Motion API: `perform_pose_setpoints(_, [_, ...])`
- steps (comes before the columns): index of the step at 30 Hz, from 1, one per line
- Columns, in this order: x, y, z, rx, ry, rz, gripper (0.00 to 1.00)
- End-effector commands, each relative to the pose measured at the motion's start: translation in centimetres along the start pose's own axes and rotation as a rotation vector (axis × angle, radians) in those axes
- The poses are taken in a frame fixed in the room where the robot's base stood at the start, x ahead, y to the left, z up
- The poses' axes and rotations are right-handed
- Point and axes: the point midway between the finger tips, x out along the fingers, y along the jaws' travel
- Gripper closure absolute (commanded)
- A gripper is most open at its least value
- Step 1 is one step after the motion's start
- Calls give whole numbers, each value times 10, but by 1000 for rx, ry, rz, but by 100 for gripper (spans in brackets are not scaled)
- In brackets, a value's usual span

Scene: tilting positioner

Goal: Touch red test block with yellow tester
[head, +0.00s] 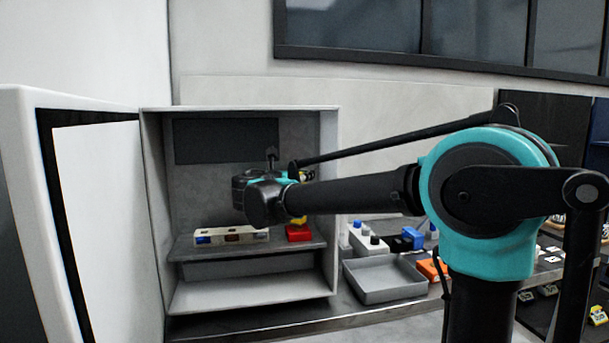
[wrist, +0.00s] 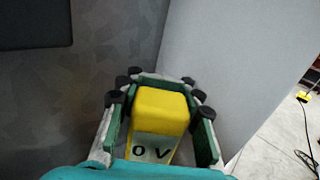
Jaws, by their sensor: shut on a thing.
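The yellow tester (wrist: 161,108) sits between the fingers of my gripper (wrist: 158,96) in the wrist view, its display reading "0 V". My gripper is shut on it. In the head view my wrist is inside the open cabinet, above its shelf, and hides most of the gripper. The red test block (head: 298,234) stands on the right part of the shelf. A small yellow part shows directly above the block, below my arm; I cannot tell whether it touches the block. The wrist view does not show the red block.
A pale strip (head: 231,236) with blue and red parts lies left of the block on the shelf (head: 190,251). The cabinet's right wall (head: 329,200) is close to my arm. A grey tray (head: 384,281) and several small items stand on the bench to the right.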

Motion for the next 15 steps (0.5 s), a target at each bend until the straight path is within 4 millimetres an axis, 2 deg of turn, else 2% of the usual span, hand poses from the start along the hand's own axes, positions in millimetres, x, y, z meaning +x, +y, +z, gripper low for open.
perform_pose_setpoints(5, [0, -1, 3, 0, 4, -1, 100])
perform_pose_setpoints(15, [0, 0, 28, 0, 2, 0, 100])
